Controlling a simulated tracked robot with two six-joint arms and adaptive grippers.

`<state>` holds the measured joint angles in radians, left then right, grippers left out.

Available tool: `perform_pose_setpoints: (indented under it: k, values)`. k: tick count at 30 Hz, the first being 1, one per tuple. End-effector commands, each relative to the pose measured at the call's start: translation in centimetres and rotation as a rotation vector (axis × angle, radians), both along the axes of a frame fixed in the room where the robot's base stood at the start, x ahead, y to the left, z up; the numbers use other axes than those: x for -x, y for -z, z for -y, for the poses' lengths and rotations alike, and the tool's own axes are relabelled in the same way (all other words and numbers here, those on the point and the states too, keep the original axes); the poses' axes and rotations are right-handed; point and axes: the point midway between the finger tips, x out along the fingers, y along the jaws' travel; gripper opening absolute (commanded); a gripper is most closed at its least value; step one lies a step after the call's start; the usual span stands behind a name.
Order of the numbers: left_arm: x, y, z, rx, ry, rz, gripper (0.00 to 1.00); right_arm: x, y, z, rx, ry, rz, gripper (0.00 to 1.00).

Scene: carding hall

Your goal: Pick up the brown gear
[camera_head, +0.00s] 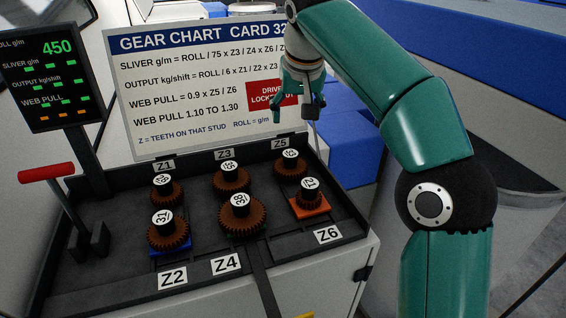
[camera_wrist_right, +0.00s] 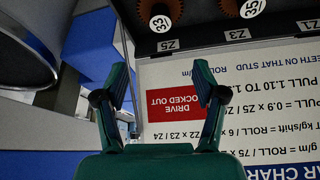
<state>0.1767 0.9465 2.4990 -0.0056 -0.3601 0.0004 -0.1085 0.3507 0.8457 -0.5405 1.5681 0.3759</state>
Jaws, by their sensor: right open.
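Several brown gears with numbered white caps on black hubs stand on the dark tray (camera_head: 95,268) in two rows. The back row has gears at Z1 (camera_head: 168,196), Z3 (camera_head: 233,184) and Z5 (camera_head: 290,176). The front row has gears at Z2 (camera_head: 166,240), Z4 (camera_head: 243,226) and a smaller one at Z6 (camera_head: 308,210). A blue plate lies under the Z2 gear, an orange one under the Z6 gear. My right gripper (camera_head: 294,110) is open and empty, above and behind the Z5 gear, before the chart. The right wrist view shows its spread fingers (camera_wrist_right: 161,78). My left gripper is out of view.
The gear chart board (camera_head: 190,85) stands upright behind the tray, close to my right gripper. A display (camera_head: 55,80) and a red-handled lever (camera_head: 46,173) stand at the left. A blue block (camera_head: 345,150) is right of the board. Space above the gears is clear.

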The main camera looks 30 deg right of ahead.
Motion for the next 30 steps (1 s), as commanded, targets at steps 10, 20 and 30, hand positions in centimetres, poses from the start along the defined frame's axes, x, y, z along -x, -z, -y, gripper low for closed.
perform_pose_setpoints:
  k: [10,20,30]
  values:
    - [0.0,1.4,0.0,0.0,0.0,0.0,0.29,-3.0,7.0,0.8,-0.001,-0.008,-0.005,0.7]
    - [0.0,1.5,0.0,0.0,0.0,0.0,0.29,-4.1,9.5,1.2,0.0,-0.01,-0.001,0.7]
    - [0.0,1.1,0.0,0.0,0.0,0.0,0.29,-5.0,13.6,1.8,-0.001,-0.009,-0.004,0.7]
